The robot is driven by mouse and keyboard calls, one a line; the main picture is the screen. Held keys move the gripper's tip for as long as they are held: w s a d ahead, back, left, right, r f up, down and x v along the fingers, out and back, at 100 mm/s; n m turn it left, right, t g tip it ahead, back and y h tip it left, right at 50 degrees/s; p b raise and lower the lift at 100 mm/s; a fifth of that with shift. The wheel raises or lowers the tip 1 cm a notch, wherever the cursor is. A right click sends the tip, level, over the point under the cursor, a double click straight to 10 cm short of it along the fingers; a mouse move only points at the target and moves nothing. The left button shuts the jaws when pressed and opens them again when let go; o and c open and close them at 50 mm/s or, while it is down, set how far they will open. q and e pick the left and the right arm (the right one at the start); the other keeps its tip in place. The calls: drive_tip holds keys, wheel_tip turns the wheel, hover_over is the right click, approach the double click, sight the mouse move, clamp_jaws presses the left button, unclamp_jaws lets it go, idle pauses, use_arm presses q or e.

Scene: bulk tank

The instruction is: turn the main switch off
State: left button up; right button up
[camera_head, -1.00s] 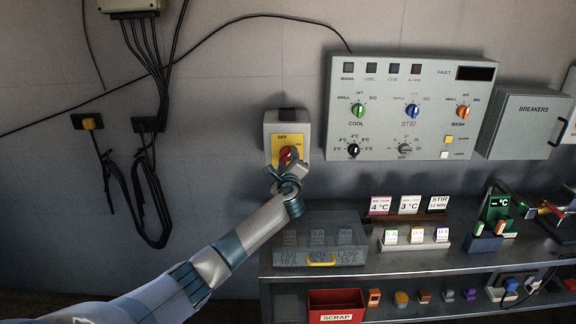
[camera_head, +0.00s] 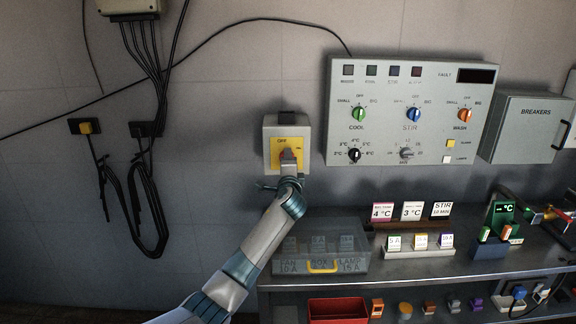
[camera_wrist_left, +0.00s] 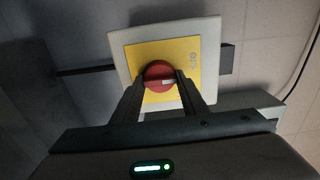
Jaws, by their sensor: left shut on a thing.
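The main switch is a grey wall box (camera_head: 270,128) with a yellow plate (camera_head: 276,141) and a red rotary knob (camera_wrist_left: 155,70). "OFF" is printed at the plate's upper part in the head view. My left gripper (camera_head: 287,158) is at the knob and hides most of it there. In the left wrist view, my left gripper (camera_wrist_left: 161,84) has one finger on each side of the knob and is shut on it. A white mark shows on the knob between the fingertips. Its exact setting is hard to read. My right gripper is not in view.
A control panel (camera_head: 380,95) with several dials hangs to the right of the switch, with a breakers box (camera_head: 520,125) beyond. Below, a metal shelf (camera_head: 400,266) holds a clear fuse case (camera_head: 345,262) and small signs.

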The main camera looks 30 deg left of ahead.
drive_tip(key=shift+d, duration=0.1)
use_arm(q)
drive_tip(key=o, duration=1)
drive_tip(key=shift+s+d, duration=0.1)
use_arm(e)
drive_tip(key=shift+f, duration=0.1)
use_arm(q)
drive_tip(key=shift+b+v, duration=0.95)
drive_tip(key=shift+v, duration=7.65)
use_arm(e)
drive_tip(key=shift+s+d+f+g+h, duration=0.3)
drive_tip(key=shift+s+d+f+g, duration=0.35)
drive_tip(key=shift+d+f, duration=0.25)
